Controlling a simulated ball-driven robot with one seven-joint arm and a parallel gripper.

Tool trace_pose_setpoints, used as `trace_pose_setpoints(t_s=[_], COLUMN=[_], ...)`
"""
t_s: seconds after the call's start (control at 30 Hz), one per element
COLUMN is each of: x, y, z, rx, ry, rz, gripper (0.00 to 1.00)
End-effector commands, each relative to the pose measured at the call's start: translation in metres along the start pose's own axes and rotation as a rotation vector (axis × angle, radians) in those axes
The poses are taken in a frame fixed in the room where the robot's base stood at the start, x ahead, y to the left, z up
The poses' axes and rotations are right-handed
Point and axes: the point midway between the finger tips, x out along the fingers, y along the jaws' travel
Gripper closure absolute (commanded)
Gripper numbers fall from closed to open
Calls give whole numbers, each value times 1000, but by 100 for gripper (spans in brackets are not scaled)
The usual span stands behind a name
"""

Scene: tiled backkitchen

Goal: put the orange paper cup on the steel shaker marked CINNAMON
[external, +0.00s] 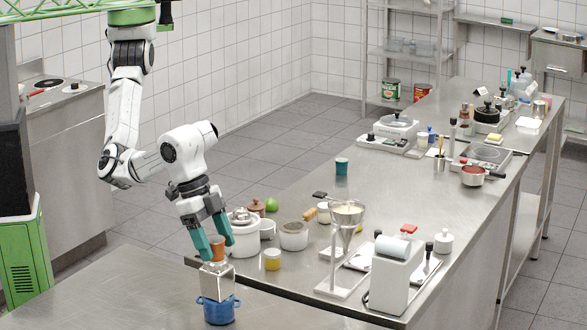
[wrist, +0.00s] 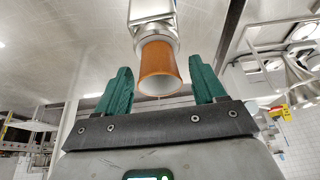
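The orange paper cup (external: 217,249) is between my gripper's green fingers in the external view. In the wrist view the orange cup (wrist: 157,66) has its pale open mouth toward the camera, with a clear gap to each finger. My gripper (wrist: 162,88) is open around it; it also shows in the external view (external: 214,243), pointing down. A steel body, likely the shaker (wrist: 152,10), is directly beyond the cup's far end. In the external view a steel body (external: 217,282) is below the cup, and they look in contact. The CINNAMON marking is not readable.
A blue pot (external: 219,310) is at the steel body's foot. A white lidded pot (external: 243,240), a bowl (external: 293,236) and a yellow jar (external: 272,260) stand close to the right. A funnel stand (external: 345,245) is further right. The near counter's left part (external: 110,295) is bare.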

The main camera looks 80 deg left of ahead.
Motion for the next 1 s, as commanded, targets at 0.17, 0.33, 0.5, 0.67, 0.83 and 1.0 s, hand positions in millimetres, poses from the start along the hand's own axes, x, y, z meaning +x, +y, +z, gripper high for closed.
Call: trace_pose_setpoints(t_s=[0.17,0.33,0.5,0.67,0.83,1.0], x=[0,-6,-30,-65,-96,-117], y=[0,0,0,0,0,1], z=[0,-2,-2,-2,-2,-2], rx=[0,0,-1,-2,-2,0], ry=[0,2,5,5,4,2], rz=[0,1,1,1,2,1], gripper=[30,30,30,30,30,30])
